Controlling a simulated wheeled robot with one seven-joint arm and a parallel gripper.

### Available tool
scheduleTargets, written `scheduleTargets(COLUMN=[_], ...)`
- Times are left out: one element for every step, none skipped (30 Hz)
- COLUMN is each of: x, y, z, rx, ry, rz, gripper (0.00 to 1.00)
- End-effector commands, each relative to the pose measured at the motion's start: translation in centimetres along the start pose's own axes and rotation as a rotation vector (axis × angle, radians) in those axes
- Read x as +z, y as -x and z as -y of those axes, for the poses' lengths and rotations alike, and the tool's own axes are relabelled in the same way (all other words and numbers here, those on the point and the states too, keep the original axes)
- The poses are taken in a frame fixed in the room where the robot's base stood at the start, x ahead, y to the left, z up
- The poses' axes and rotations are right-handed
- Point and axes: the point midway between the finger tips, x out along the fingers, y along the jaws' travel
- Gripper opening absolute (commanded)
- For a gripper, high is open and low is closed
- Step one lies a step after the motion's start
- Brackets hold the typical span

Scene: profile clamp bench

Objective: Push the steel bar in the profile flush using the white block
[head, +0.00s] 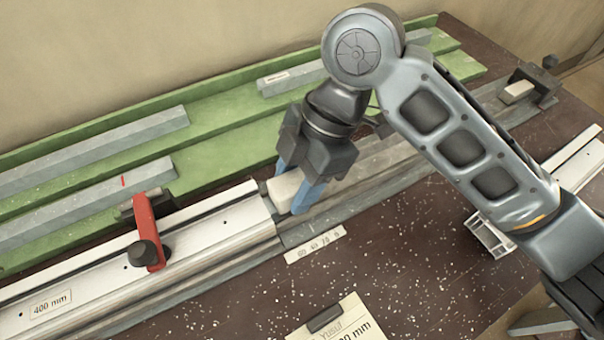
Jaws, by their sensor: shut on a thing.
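My gripper (298,188) is shut on the white block (286,189), its blue fingers on either side of it. The block sits low over the grey rail, at the right end of the aluminium profile (215,220). The profile lies along the bench, marked with a 400 mm label, and a red clamp (145,230) with a black knob sits over it. I cannot make out the steel bar inside the profile; the block and fingers cover part of the end.
A green rack (215,140) behind holds several grey bars (125,138). A stop with a pale block (517,92) stands at the far right. A clipboard (340,325) and a small profile piece (488,235) lie in front. The brown bench front is mostly clear, with scattered chips.

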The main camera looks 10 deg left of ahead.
Motion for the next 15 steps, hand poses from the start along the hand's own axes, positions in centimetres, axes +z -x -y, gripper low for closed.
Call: scheduleTargets(x=[-0.2, -0.3, -0.5, -0.6, -0.7, -0.8, -0.9, -1.0, -1.1, -1.2, -1.2, -1.2, -1.2, -1.1, -1.1], y=[0.0, -0.1, -0.1, -0.2, -0.2, -0.2, -0.3, -0.3, -0.4, -0.4, -0.5, -0.5, -0.5, -0.5, -0.4], z=[0.0, 0.0, 0.0, 0.0, 0.0, 0.0, 0.0, 0.0, 0.0, 0.0, 0.0, 0.0, 0.0, 0.0, 0.0], rx=[0.0, 0.0, 0.0, 0.0, 0.0, 0.0, 0.001, 0.001, 0.001, 0.001, 0.001, 0.001, 0.001, 0.001, 0.001], ry=[0.001, 0.001, 0.001, 0.001, 0.001, 0.001, 0.001, 0.001, 0.001, 0.001, 0.0, 0.0, 0.0, 0.0, 0.0], rz=[-0.001, -0.001, -0.001, -0.001, -0.001, 0.0, 0.0, 0.0, 0.0, 0.0, 0.0, 0.001, 0.001, 0.001, 0.001], gripper=[0.12, 0.12, 0.12, 0.12, 0.12, 0.12, 0.12, 0.12, 0.12, 0.12, 0.12, 0.12, 0.12, 0.12, 0.12])
